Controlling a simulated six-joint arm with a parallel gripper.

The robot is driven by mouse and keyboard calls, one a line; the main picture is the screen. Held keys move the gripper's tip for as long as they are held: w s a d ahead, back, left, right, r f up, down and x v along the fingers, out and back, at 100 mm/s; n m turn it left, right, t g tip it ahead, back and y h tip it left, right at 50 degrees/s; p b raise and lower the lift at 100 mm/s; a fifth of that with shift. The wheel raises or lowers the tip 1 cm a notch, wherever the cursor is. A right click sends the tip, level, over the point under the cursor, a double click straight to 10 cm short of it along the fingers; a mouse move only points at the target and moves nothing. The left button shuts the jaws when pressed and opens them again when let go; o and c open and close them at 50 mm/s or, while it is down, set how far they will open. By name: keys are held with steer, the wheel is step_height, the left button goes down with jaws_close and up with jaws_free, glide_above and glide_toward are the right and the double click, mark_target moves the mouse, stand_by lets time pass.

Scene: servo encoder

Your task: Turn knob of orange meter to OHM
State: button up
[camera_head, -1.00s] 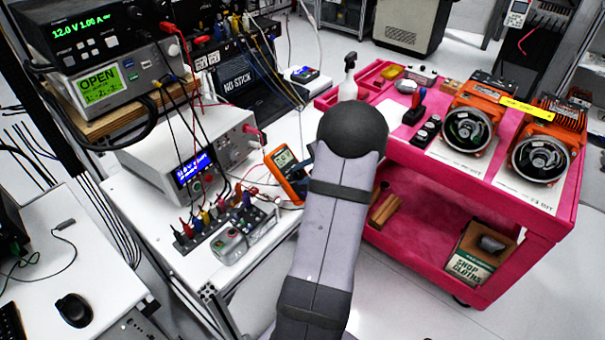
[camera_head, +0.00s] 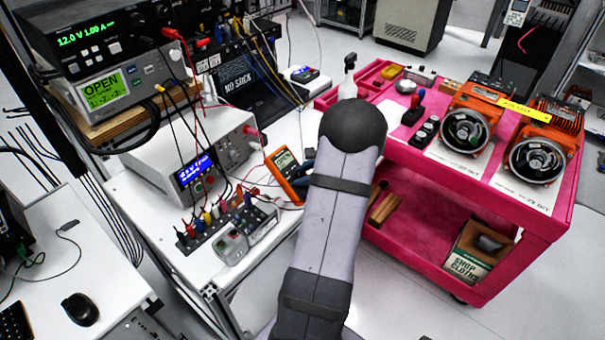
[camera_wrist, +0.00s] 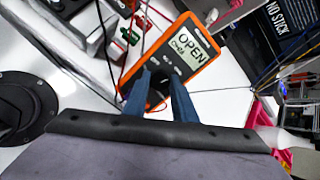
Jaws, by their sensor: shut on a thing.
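The orange meter (camera_head: 286,171) lies on the white bench, partly hidden by my arm in the head view. In the wrist view the orange meter (camera_wrist: 183,52) shows a screen reading "OPEN" with smaller text that seems to read "CHECK". My gripper (camera_wrist: 160,77) has its two blue fingers over the lower face of the meter, one on each side of the knob area. The gripper is shut on the knob, which is mostly hidden between the fingers. The knob's pointer direction cannot be made out.
A terminal strip (camera_head: 222,220) with coloured plugs and leads stands left of the meter. A white power supply (camera_head: 190,150) stands behind it. A pink cart (camera_head: 480,200) with orange servo units is at right. Leads run close to the meter.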

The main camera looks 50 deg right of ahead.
stand_by(0.4)
steer(key=o, duration=1)
steer(key=shift+o, duration=0.2)
steer(key=shift+r, duration=0.1)
steer(key=b+v, duration=0.1)
steer(key=v, duration=0.6)
steer(key=shift+b, duration=0.35)
steer(key=shift+s, duration=0.1)
